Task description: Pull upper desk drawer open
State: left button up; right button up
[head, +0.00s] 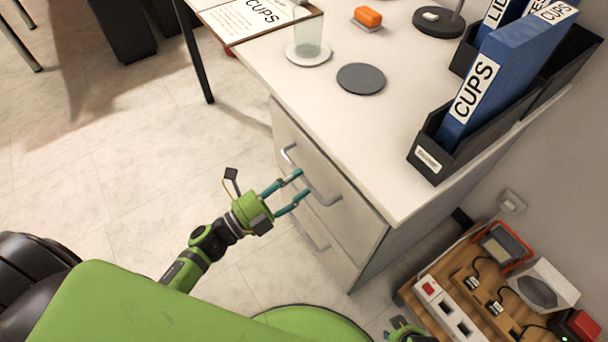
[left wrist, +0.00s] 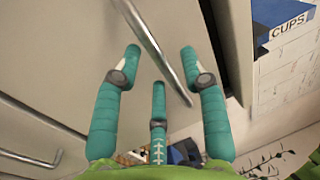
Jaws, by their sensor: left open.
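The upper drawer (head: 325,188) is a pale grey front under the desk top, with a long metal bar handle (head: 322,190). It looks closed or nearly so; I cannot tell exactly. My left gripper (head: 302,184) is at this handle, its teal fingers apart. In the left wrist view the handle bar (left wrist: 158,45) runs slantwise between the fingertips of the open gripper (left wrist: 160,62). I cannot tell whether any finger touches it. My right gripper (head: 405,330) only partly shows at the bottom edge, and its fingers are unclear.
A lower drawer handle (head: 308,236) is below; it may also be the bar in the left wrist view (left wrist: 30,158). The desk top (head: 345,130) bears a grey disc (head: 361,78), a glass and blue binders (head: 500,75). A wooden board (head: 450,290) with devices stands right of the desk.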

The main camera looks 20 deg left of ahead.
pick_arm(q)
jog(key=shift+x, duration=1.2)
grip_shut()
